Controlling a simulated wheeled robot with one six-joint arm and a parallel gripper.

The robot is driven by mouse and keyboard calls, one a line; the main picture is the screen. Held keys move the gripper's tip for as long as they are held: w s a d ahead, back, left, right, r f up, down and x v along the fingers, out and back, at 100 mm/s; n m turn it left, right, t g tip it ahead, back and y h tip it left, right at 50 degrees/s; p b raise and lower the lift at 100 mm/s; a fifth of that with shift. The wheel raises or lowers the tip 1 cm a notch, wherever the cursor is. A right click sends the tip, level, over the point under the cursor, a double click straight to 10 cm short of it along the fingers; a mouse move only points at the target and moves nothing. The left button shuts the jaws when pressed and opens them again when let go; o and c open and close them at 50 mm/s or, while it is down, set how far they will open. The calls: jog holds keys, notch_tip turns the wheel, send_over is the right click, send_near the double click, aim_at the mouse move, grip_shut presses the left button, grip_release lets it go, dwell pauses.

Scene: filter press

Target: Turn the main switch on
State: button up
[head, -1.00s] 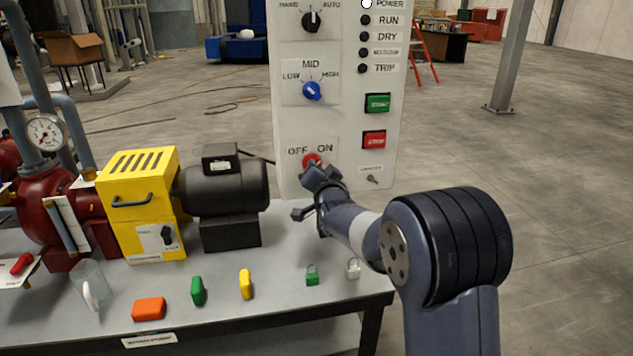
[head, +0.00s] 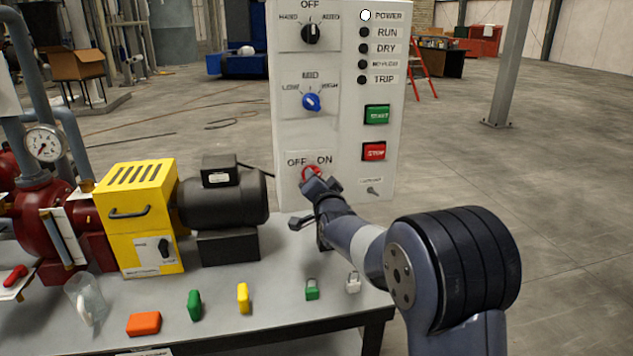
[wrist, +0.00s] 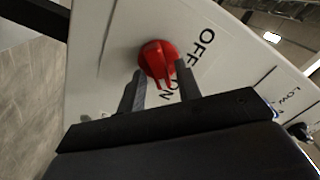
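The red main switch (wrist: 158,61) is on the white control panel (head: 346,132), below the OFF and ON labels. In the wrist view its handle reaches toward the ON label, though perspective makes the exact angle hard to judge. My gripper (wrist: 160,83) is at the switch with its two fingers apart, one on each side of the red knob. A small gap seems to show beside the handle, so I see no firm grip. In the head view my gripper (head: 313,187) covers the lower part of the switch. The POWER lamp (head: 365,15) is white.
Above the switch are a blue selector (head: 311,102) and a black selector (head: 312,34). Green START (head: 377,115) and red STOP (head: 374,151) buttons are to its right. A black motor (head: 222,194) stands left of my gripper. Several small coloured items lie along the table's front.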

jog(key=shift+o, duration=0.5)
jog(key=b+v, duration=0.1)
jog(key=v, duration=0.9)
jog(key=shift+s, duration=0.4)
jog(key=p+x, duration=0.1)
jog(key=x, duration=0.9)
jog(key=shift+w, duration=0.4)
jog(key=shift+s, duration=0.1)
